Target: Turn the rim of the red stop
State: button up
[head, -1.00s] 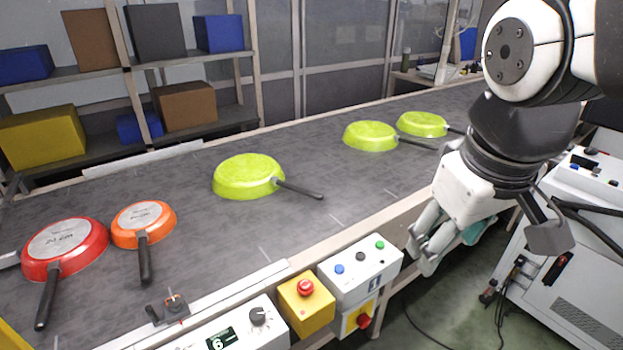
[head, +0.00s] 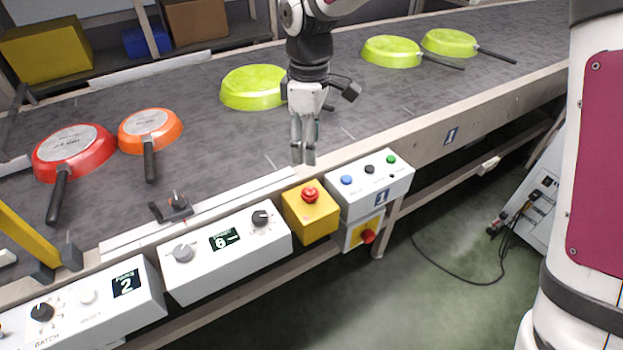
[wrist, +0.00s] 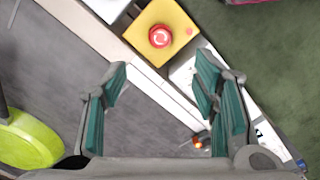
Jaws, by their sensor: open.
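The red stop (head: 310,194) is a mushroom button on top of a yellow box (head: 311,224) at the conveyor's front edge. In the wrist view the red stop (wrist: 160,36) shows from above with a pale ring mark on its cap, upper middle. My gripper (head: 304,162) points down in the head view, above and slightly behind the button, apart from it. In the wrist view my gripper (wrist: 160,85) is open, with nothing between its teal-padded fingers, and the button lies beyond the fingertips.
A white button box (head: 372,190) stands right of the yellow box, with a red rotary switch (head: 367,236) below it. A white dial panel (head: 225,255) is to the left. Green pans (head: 252,88), a red pan (head: 74,150) and an orange pan (head: 150,128) lie on the conveyor.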

aim_at(310, 191)
notch_tip(310, 191, down, 14)
jog(key=shift+r+b, duration=0.2)
jog(key=shift+b, duration=0.5)
jog(key=shift+c, duration=0.6)
jog(key=c, duration=1.1)
